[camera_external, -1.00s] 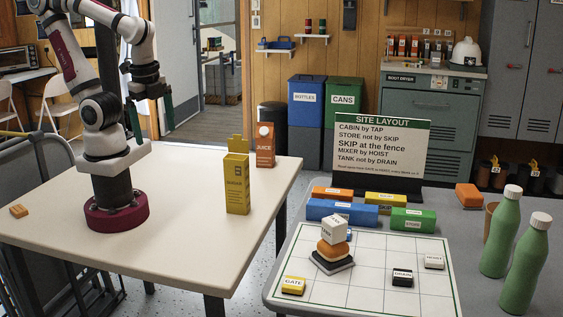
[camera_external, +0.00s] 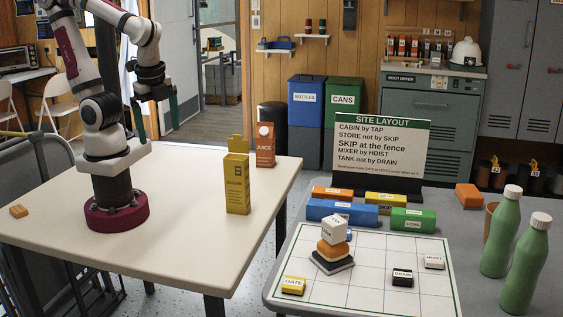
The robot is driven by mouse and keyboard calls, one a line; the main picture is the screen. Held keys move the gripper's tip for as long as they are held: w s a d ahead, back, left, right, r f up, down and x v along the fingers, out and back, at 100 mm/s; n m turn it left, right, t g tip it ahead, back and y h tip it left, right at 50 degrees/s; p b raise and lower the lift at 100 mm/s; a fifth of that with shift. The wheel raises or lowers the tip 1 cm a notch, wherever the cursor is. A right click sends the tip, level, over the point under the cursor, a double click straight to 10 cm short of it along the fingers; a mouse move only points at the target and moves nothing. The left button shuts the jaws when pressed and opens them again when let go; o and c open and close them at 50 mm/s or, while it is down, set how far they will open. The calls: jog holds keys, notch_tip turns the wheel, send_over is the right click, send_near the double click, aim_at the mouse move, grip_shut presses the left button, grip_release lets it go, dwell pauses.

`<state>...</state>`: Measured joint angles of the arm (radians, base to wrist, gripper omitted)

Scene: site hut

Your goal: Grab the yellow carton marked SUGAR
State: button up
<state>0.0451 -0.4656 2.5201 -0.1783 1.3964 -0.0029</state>
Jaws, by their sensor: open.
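The yellow carton marked SUGAR (camera_external: 237,190) stands upright on the cream table (camera_external: 190,245), right of my arm's base. Its top flap is raised. My gripper (camera_external: 156,122) is open and empty, its dark green fingers pointing down. It hangs above the table, to the left of the carton in the picture and apart from it. Nothing hides the carton.
An orange JUICE carton (camera_external: 265,146) stands behind and right of the yellow carton. A small orange block (camera_external: 18,211) lies at the table's left edge. The table's front middle is clear. A grey table on the right holds the layout board (camera_external: 365,285), blocks and green bottles (camera_external: 502,232).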

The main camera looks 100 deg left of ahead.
jog(key=w+f+m+g+y, duration=0.2)
jog(key=w+m+y, duration=0.15)
jog(key=w, duration=0.25)
jog(key=m+t+y, duration=0.3)
jog(key=m+y, duration=0.5)
send_near(242, 193)
jog(key=shift+h, duration=0.25)
jog(key=x, duration=0.5)
jog(key=s+x, duration=0.1)
jog(key=x, duration=0.4)
jog(key=s+x, duration=0.1)
jog(key=x, duration=0.4)
jog(key=shift+a, duration=0.2)
grip_shut()
